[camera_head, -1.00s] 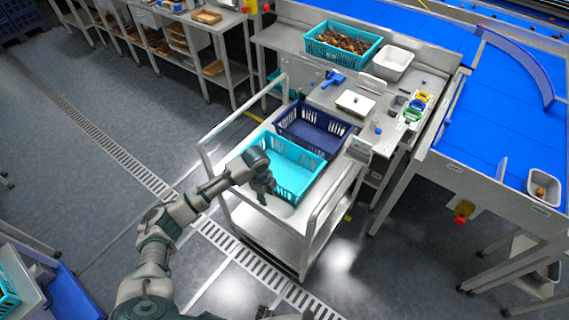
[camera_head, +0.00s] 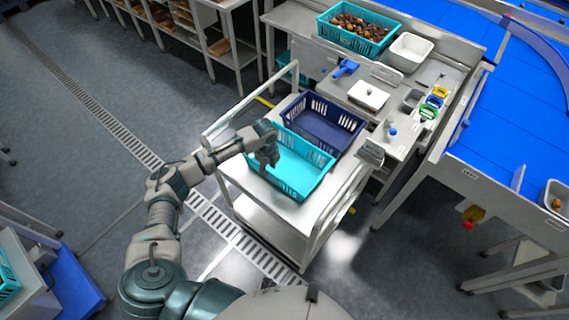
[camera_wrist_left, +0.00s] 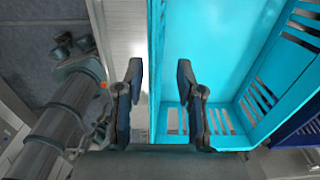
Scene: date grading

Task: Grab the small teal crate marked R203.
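The empty small teal crate (camera_head: 310,187) sits on the cart beside a dark blue crate; I cannot read any R203 mark on it. My left gripper (camera_head: 268,163) is at its left wall, pointing down. In the left wrist view the gripper (camera_wrist_left: 160,85) is open, with one finger over the cart top and the other over the crate's inside. The teal crate's wall (camera_wrist_left: 156,60) shows between the fingers, which do not look closed on it. My right gripper is not in view.
The dark blue crate (camera_head: 322,122) stands right behind the teal one on the cart (camera_head: 262,205). Another teal crate (camera_head: 345,38), full of brown fruit, stands on the bench beside a white tub (camera_head: 411,50). Cart rails (camera_head: 335,205) rise at the cart's ends.

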